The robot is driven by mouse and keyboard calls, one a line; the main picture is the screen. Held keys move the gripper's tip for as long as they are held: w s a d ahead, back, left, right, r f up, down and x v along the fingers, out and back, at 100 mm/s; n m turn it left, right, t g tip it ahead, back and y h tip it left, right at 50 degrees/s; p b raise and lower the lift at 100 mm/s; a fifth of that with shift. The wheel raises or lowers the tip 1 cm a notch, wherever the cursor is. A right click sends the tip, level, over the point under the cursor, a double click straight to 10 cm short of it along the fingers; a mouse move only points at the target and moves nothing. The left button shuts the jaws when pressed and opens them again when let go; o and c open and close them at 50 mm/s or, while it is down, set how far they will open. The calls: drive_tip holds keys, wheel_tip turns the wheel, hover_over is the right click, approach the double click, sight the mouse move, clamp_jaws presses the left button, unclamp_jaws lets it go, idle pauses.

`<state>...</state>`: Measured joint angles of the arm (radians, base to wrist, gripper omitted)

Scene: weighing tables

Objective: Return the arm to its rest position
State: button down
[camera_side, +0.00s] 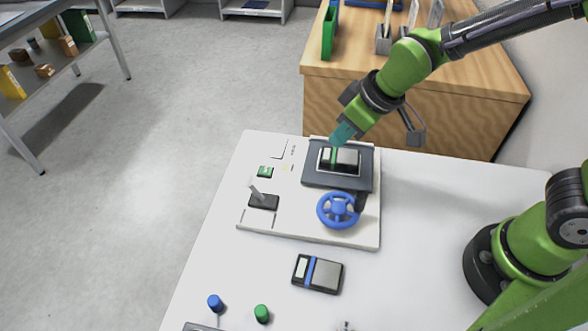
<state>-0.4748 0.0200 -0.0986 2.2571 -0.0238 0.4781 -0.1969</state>
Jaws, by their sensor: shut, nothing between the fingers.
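My green arm reaches in from the upper right. My gripper (338,148) has teal fingers and points down over the small display unit (366,180) on the white panel. The fingers are shut and hold nothing. Their tips overlap the unit's screen in this view. I cannot tell whether they touch it.
A pocket scale (318,273), a blue knob (215,302) and a green knob (261,313) are nearer the front. A wooden cabinet (430,110) stands behind.

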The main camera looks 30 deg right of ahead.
drive_tip(key=s+d+r+m+t, duration=0.2)
drive_tip(key=s+d+r+m, duration=0.6)
drive_tip(key=s+d+r, duration=0.3)
drive_tip(key=shift+t, duration=0.3)
